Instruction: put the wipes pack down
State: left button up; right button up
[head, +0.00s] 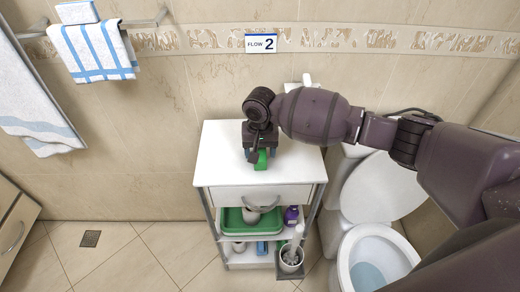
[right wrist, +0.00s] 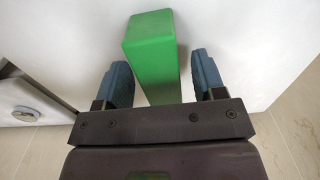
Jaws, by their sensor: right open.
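The wipes pack is a green block (head: 261,160) on the white top of the small cabinet (head: 222,165) in the head view. In the right wrist view the green wipes pack (right wrist: 151,50) stands between the two blue fingers of my right gripper (right wrist: 160,82). The fingers are apart, with a visible gap on each side of the pack. In the head view my right gripper (head: 259,152) points down over the cabinet top and partly hides the pack. My left gripper is in neither view.
Below the cabinet's drawer, shelves hold a green tray (head: 232,222), a purple bottle (head: 291,215) and a cup with a brush (head: 291,258). A toilet (head: 372,260) stands close on the right. Towels (head: 98,50) hang on the left wall. The cabinet top's left part is clear.

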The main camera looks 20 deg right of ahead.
notch_tip(320, 180, up, 12)
jog(key=p, duration=0.1)
jog(key=shift+r+p, duration=0.15)
jog(key=shift+p, duration=0.25)
dwell(0.4)
